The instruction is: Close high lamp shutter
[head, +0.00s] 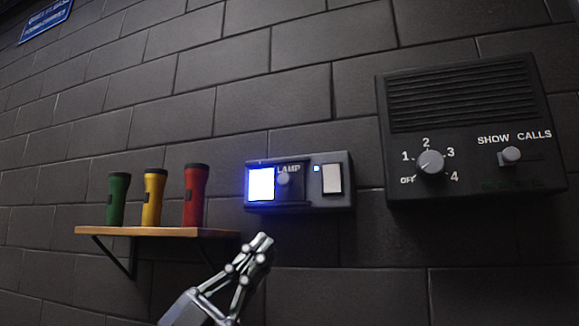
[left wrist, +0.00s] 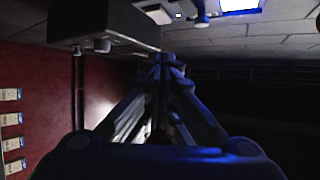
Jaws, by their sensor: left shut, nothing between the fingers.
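The lamp box (head: 300,205) is a grey unit on the dark block wall. Its window (head: 261,184) glows bright blue-white and is uncovered; it also shows at the top of the left wrist view (left wrist: 240,4). The shutter (head: 293,193) is a dark plate with a round grey knob (head: 284,178), just right of the glowing window. The knob shows in the left wrist view (left wrist: 202,19). My left gripper (head: 264,240) is shut and empty, below the lamp box and apart from it. Its fingers show close together in the left wrist view (left wrist: 168,62). My right gripper is in neither view.
A black speaker panel (head: 470,125) with a dial and a slider hangs to the right. A wooden shelf (head: 160,231) at left holds green, yellow and red flashlights.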

